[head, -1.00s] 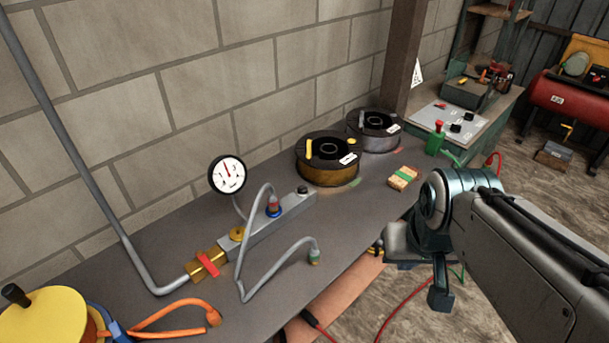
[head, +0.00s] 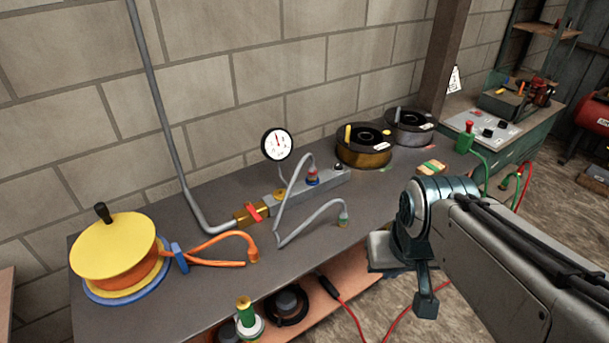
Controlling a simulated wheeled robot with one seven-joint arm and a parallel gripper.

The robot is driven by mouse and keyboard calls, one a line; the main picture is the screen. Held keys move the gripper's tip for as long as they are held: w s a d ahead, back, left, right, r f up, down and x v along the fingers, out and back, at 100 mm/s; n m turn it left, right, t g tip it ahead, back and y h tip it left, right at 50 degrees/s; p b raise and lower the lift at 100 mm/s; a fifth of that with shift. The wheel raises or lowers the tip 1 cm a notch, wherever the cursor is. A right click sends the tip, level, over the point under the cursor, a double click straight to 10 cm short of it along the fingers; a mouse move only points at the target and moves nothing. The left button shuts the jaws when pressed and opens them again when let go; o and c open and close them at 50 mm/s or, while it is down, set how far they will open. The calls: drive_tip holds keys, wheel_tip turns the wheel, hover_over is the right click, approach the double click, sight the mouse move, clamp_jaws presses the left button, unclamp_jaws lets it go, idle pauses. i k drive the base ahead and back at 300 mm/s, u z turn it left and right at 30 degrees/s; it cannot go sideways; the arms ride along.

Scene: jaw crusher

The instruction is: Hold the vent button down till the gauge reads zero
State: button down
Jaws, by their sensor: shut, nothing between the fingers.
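The round white gauge (head: 277,144) stands on a stem above a grey manifold block (head: 318,186) on the workbench. Its needle points nearly straight up, away from either end of the scale; the numbers are too small to read. A small dark button (head: 338,167) sits on the block's right end, and a round yellow-brass piece (head: 279,194) sits near its left end. I cannot read a label telling which is the vent button. My gripper (head: 400,263) is shut and empty, in front of the bench's front edge, right of the manifold and apart from it. Its fingertips are not clearly visible.
A brass valve with a red handle (head: 253,212) joins the grey pipe to the block. Grey hose (head: 305,226) loops in front of it. A yellow-topped reel (head: 113,242) is left; two dark spools (head: 363,147) stand right. Bare bench lies around the hose.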

sight(337, 166)
drive_tip(key=u, duration=0.35)
drive_tip(key=k, duration=0.8)
drive_tip(key=z, duration=0.1)
drive_tip(key=i, duration=0.4)
drive_tip(key=z, duration=0.85)
drive_tip(key=i, duration=1.35)
drive_tip(key=u, duration=0.9)
drive_tip(key=i, duration=0.25)
drive_tip(key=u, duration=0.2)
